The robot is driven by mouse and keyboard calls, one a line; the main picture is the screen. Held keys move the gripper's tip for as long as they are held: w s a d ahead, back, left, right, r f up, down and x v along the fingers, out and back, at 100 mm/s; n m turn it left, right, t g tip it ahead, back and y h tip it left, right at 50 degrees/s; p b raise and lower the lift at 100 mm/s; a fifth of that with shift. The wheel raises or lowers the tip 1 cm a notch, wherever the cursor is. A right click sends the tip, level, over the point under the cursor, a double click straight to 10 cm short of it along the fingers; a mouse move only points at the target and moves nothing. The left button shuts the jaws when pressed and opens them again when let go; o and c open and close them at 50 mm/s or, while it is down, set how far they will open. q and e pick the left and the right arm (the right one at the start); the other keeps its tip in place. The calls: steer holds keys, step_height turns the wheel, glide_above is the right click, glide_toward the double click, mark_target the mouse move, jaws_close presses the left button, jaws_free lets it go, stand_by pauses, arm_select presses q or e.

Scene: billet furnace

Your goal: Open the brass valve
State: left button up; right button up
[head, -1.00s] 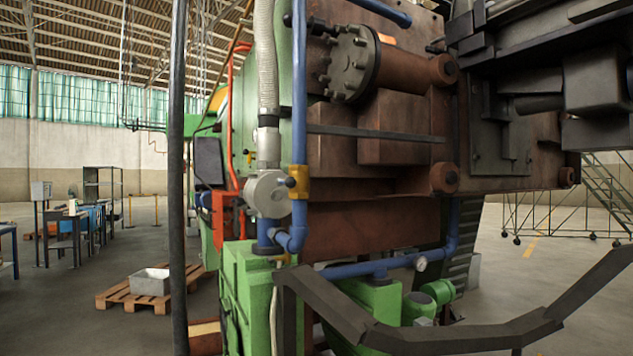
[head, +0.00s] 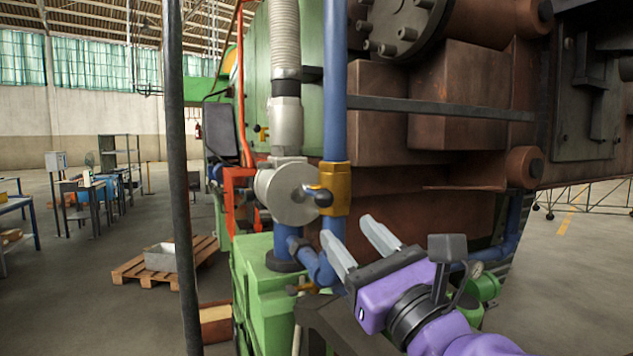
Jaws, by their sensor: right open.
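The brass valve (head: 337,188) is a yellow-brown block set in the vertical blue pipe (head: 334,90), with a dark handle knob (head: 318,195) on its left front. My right gripper (head: 358,228) comes in from the lower right on a purple arm. Its two pale grey fingers are spread apart and point up and left, with nothing seen between them. The fingertips show just below and to the right of the valve, apart from it in the picture; the depth gap is hard to tell. My left gripper is not in view.
A round grey housing (head: 287,192) sits left of the valve, above a green cabinet (head: 262,290). A dark vertical post (head: 178,150) stands in the left foreground. Rusty furnace blocks (head: 455,145) fill the right. A wooden pallet (head: 205,250) holds a grey bin (head: 160,257) on open floor.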

mark_target(327, 207)
steer(key=p+x, duration=0.1)
steer(key=x, duration=0.2)
steer(key=p+x, duration=0.1)
steer(key=x, duration=0.2)
steer(key=p+x, duration=0.2)
steer(key=x, duration=0.1)
steer(key=shift+a+r, duration=0.1)
steer(key=shift+r, duration=0.25)
steer(key=shift+w+a+r, duration=0.1)
steer(key=shift+w+a, duration=0.1)
steer(key=shift+w, duration=0.15)
steer(key=shift+s, duration=0.1)
